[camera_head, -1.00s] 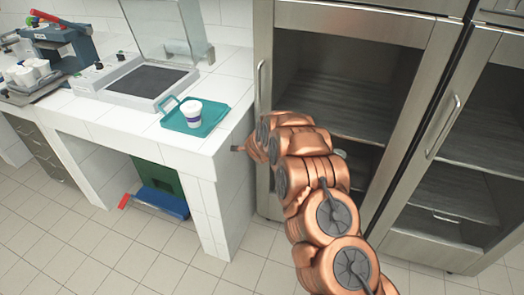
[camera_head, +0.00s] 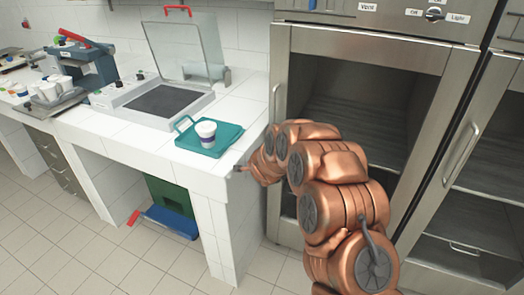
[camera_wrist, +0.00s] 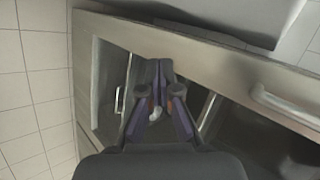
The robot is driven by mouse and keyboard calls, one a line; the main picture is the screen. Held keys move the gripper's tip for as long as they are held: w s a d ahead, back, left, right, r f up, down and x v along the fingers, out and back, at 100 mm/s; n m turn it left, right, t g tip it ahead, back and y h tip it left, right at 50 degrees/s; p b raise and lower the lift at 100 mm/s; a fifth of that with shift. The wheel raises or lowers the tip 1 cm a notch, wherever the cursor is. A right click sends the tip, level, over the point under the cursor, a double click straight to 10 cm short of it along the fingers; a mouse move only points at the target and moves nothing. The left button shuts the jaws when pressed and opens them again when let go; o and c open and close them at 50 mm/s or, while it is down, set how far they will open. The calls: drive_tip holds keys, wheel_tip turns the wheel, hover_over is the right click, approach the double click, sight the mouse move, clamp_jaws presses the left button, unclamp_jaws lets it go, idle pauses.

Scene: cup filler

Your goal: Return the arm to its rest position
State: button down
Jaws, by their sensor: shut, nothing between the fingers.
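My gripper shows in the wrist view (camera_wrist: 158,95), shut and empty, with its fingertips together in front of the metal cabinet doors. In the head view my copper-coloured arm is folded up in front of the steel cabinet (camera_head: 345,95). A small dark tip of the gripper (camera_head: 240,168) sticks out at the arm's left end, close to the counter's right corner. Most of the gripper is hidden behind the arm there.
A white cup (camera_head: 206,133) stands on a teal tray (camera_head: 222,147) near the right end of the white tiled counter (camera_head: 135,135). A machine with a raised clear lid (camera_head: 185,48) is behind it. A cabinet handle (camera_wrist: 285,106) is at right in the wrist view. Floor is clear at lower left.

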drive_tip(key=s+a+r+n+g+y+p, duration=0.1)
drive_tip(key=s+a+r+n+g+y, duration=0.15)
drive_tip(key=s+r+n, duration=0.45)
drive_tip(key=s+a+r+n+g+y, duration=0.1)
drive_tip(key=s+a+r+n+y, duration=0.25)
drive_tip(key=s+r, duration=0.75)
drive_tip(key=s+d+r+n+g+h, duration=0.1)
drive_tip(key=s+d, duration=0.5)
drive_tip(key=s, duration=0.7)
drive_tip(key=s+d+n+g+h, duration=0.2)
drive_tip(key=s+d+n+g, duration=0.2)
drive_tip(key=s, duration=0.9)
drive_tip(key=s+d+r+n+g+h+p, duration=0.1)
drive_tip(key=s+d+n+g+h, duration=0.1)
drive_tip(key=s+d, duration=0.5)
drive_tip(key=s+n, duration=0.1)
drive_tip(key=s, duration=0.5)
drive_tip(key=shift+s+d+r+g, duration=0.3)
drive_tip(key=shift+s+r+g, duration=0.05)
drive_tip(key=shift+s, duration=0.05)
drive_tip(key=shift+n, duration=0.25)
